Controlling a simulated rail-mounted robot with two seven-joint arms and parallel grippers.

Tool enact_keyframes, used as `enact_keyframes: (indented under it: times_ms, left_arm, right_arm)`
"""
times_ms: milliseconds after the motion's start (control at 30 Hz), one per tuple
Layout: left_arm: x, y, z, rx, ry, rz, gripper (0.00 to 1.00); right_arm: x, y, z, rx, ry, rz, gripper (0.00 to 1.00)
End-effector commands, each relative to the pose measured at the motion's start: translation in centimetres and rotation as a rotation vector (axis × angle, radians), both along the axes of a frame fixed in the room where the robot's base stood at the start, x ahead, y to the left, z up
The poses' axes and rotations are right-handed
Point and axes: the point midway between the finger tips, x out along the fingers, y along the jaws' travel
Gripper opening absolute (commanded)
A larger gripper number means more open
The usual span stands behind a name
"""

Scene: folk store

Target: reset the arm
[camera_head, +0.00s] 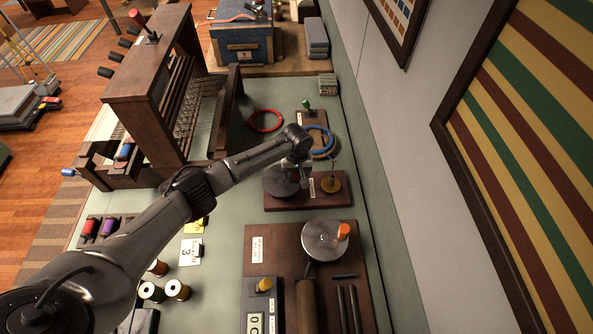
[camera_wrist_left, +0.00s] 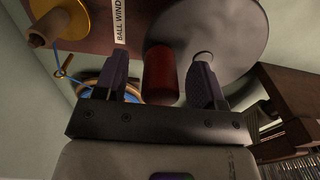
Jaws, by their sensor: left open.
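My left arm reaches in from the lower left in the head view, and its left gripper (camera_head: 302,178) is over the ball winder board (camera_head: 335,200). In the left wrist view the left gripper (camera_wrist_left: 161,82) is open, with two dark fingers apart. A red cylinder (camera_wrist_left: 159,72) shows between the fingers; I cannot tell whether they touch it. The board has a grey round disc (camera_head: 278,184), also in the wrist view (camera_wrist_left: 225,30), and a small yellow disc (camera_head: 331,183). My right gripper is not in view.
A wooden loom (camera_head: 150,85) stands left of the gripper. A red ring (camera_head: 265,121) and a blue ring (camera_head: 318,142) lie behind. A board with a metal disc and orange knob (camera_head: 343,231) is in front. A wall borders the right side.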

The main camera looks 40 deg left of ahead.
Motion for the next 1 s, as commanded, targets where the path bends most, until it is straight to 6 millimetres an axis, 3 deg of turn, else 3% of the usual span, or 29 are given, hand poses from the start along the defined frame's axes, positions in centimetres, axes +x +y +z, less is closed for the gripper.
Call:
enact_keyframes:
  times_ms: [133,600,1000]
  left_arm:
    - [0.01,0.01,-0.04,0.0,0.0,0.0,0.64]
    - [0.02,0.01,-0.02,0.001,-0.001,0.0,0.21]
    - [-0.26,-0.18,0.24,0.001,0.001,0.0,0.21]
  right_arm:
    - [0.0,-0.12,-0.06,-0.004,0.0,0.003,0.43]
    - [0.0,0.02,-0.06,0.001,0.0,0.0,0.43]
    - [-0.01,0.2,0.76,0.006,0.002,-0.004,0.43]
